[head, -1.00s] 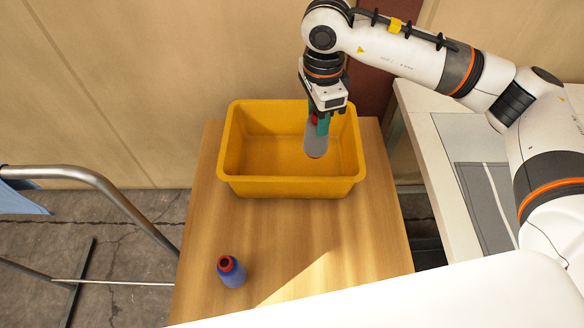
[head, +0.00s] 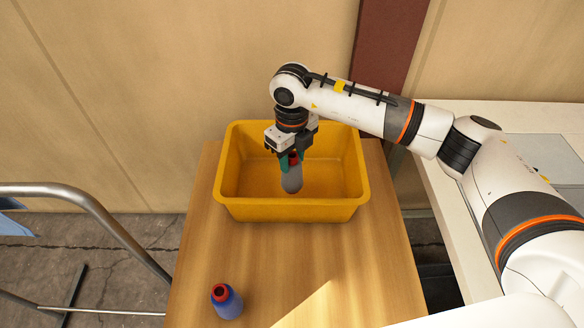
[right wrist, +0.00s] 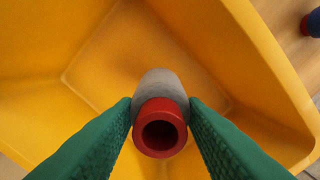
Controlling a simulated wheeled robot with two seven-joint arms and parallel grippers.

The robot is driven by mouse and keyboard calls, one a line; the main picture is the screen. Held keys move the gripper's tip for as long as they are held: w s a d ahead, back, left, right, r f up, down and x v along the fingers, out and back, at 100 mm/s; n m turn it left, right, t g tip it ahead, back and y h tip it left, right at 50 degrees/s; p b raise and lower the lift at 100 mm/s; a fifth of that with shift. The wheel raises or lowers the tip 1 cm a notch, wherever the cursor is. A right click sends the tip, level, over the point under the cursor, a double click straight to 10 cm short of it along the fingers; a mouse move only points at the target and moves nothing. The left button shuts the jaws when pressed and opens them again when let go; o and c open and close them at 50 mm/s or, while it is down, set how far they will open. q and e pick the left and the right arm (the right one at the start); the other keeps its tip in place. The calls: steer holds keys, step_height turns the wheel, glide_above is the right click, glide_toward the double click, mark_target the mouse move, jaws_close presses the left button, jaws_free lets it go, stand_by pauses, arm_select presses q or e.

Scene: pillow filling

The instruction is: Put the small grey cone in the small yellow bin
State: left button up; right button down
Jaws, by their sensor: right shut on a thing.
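The small grey cone (head: 292,179) has a red open-ended collar, which faces the camera in the right wrist view (right wrist: 160,128). My right gripper (head: 290,160) is shut on it, with a green finger on each side. The cone hangs roughly upright with its grey end down, inside the opening of the yellow bin (head: 292,209). The bin also fills most of the right wrist view (right wrist: 110,30). I cannot tell whether the cone touches the bin floor. The bin holds nothing else that I can see. My left gripper is out of view.
A blue cone with a red collar (head: 227,302) stands on the wooden table (head: 200,250) in front of the bin. A metal rail (head: 100,210) is at the left. A pale counter (head: 540,115) is at the right. The wall is behind the bin.

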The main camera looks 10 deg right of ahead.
mark_target(292, 182)
step_height(292, 182, down, 4)
steer(key=shift+r+p, duration=0.15)
steer(key=shift+p, duration=0.15)
steer(key=shift+f, duration=0.3)
steer(key=c, duration=0.9)
jaws_free()
steer(key=shift+r, duration=0.15)
